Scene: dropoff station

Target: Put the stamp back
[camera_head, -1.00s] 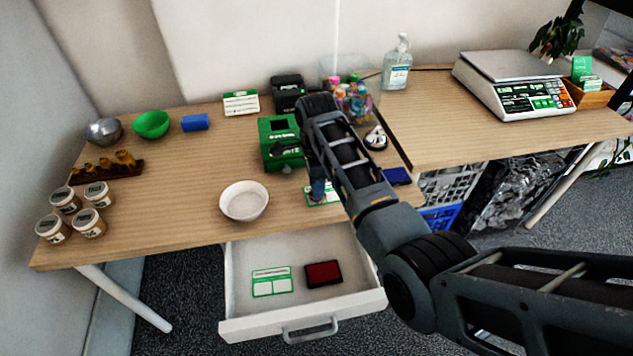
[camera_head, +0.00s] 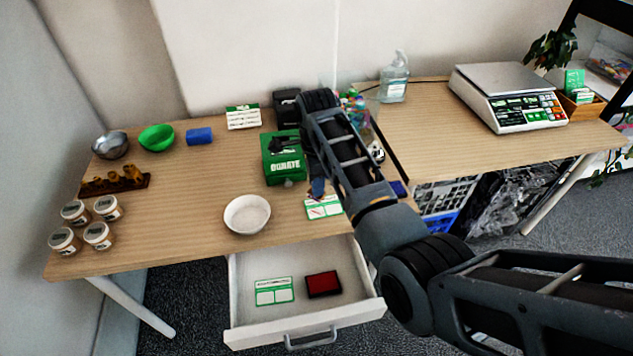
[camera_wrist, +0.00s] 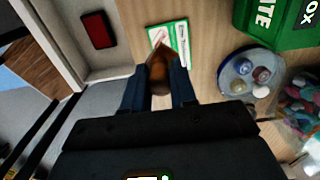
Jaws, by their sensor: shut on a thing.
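My gripper (camera_head: 317,187) is over the front part of the desk. In the wrist view its two dark blue fingers (camera_wrist: 159,88) are shut on the stamp's brown handle (camera_wrist: 158,70). The stamp points at a green-and-white card (camera_wrist: 180,36) on the desk; I cannot tell its height above it. The card (camera_head: 324,207) shows a small reddish mark in the head view. A round holder (camera_wrist: 236,80) with several small round items stands right of the card in the wrist view. In the head view the arm partly hides it, and the stamp is too small to make out.
The open drawer (camera_head: 240,325) below holds a red ink pad (camera_head: 323,284) and another card (camera_head: 274,291). A green box (camera_head: 284,165) stands behind my gripper, and a white bowl (camera_head: 247,214) is left of it.

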